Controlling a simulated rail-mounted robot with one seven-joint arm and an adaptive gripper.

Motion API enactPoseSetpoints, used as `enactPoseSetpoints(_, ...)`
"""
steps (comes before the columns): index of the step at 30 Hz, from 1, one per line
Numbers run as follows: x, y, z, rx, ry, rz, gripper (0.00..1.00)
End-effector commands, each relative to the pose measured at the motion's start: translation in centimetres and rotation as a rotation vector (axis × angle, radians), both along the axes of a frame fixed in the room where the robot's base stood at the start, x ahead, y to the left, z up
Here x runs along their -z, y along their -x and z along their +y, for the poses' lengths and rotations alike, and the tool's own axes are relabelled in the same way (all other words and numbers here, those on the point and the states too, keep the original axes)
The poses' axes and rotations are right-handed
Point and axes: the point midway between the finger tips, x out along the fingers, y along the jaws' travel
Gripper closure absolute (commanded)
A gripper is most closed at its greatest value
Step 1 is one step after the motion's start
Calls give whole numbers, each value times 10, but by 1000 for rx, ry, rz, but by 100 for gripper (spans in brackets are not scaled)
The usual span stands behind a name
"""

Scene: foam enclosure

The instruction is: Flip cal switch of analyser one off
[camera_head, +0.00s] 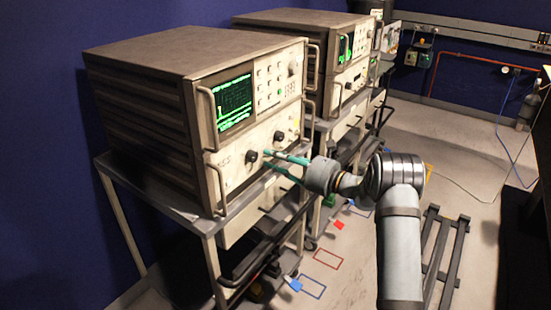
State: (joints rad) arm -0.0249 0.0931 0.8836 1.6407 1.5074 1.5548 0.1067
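The near analyser (150,70) is a beige and brown boxy instrument with a lit green screen (233,104) on its front. Dark knobs sit on the lower front panel, one at the left (252,157) and one at the right (279,135). The cal switch is too small to make out, and no label reads clearly. My gripper (265,158) reaches in from the right with two teal fingers, tips close to the lower panel near the left knob. The fingers look apart with a gap and nothing visible between them. I cannot tell whether they touch the panel.
The near analyser stands on a grey wheeled cart (185,217). A second similar analyser (300,22) stands on another cart behind it. Metal handles (208,120) stick out from the near front. A dark metal frame (437,250) is on the floor at right. Open floor lies behind my arm.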

Motion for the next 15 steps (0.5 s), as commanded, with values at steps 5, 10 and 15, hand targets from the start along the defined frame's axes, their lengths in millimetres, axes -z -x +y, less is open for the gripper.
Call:
enactPoseSetpoints(5, 0, 0, 1, 0, 0, 0, 73)
enactPoseSetpoints(10, 0, 0, 1, 0, 0, 0, 79)
enactPoseSetpoints(15, 0, 0, 1, 0, 1, 1, 89)
